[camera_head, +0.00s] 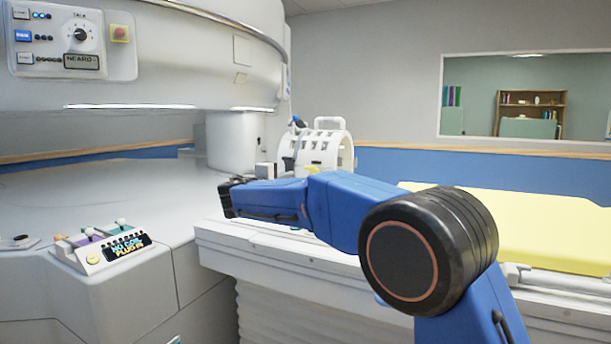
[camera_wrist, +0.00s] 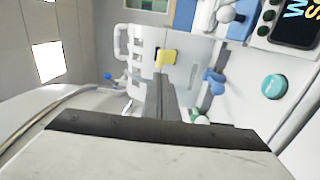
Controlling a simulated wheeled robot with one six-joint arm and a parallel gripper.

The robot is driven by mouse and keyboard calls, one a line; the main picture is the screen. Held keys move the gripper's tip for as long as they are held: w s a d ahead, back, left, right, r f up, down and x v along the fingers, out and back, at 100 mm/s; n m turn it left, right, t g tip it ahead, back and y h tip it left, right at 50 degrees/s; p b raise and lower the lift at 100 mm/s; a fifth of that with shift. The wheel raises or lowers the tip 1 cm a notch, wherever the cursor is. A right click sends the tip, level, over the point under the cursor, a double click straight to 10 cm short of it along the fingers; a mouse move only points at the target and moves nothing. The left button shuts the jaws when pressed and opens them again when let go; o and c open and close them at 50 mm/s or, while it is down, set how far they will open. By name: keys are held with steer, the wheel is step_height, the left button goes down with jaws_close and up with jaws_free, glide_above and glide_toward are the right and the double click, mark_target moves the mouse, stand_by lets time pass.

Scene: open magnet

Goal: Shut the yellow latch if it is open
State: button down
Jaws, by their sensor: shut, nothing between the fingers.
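The yellow latch (camera_wrist: 168,54) is a small yellow piece on the white head coil (camera_wrist: 143,58), just beyond my fingertips in the wrist view. In the head view the latch (camera_head: 317,169) shows low on the white coil (camera_head: 328,142), partly behind my blue arm. I cannot tell whether the latch is open or shut. My gripper (camera_wrist: 160,78) is shut and empty, its fingers pointing at the latch. The tips overlap its lower edge in the picture; contact is unclear. The fingers are not clear in the head view.
The white patient table (camera_head: 260,240) with a yellow pad (camera_head: 520,228) runs below my arm. The scanner's upper part (camera_head: 170,75) overhangs at left. A control panel (camera_head: 100,245) with levers stands at front left. Blue fittings (camera_wrist: 212,82) sit beside the coil.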

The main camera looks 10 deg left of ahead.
mark_target(306, 167)
steer(key=x, duration=1.3)
steer(key=shift+w+r+g, duration=0.15)
steer(key=shift+r+g, duration=0.2)
steer(key=shift+g, duration=0.05)
steer(key=shift+w+d+r+g+y, duration=0.15)
steer(key=shift+w+d+r+g, duration=0.15)
steer(key=shift+w+r, duration=0.4)
steer(key=shift+w+d+r+g+y, duration=0.2)
steer(key=shift+w+r+g, duration=0.15)
steer(key=shift+w+r, duration=0.25)
steer(key=shift+w+d+r+g+y, duration=0.2)
steer(key=shift+w+r+g, duration=0.15)
steer(key=shift+w+r, duration=0.35)
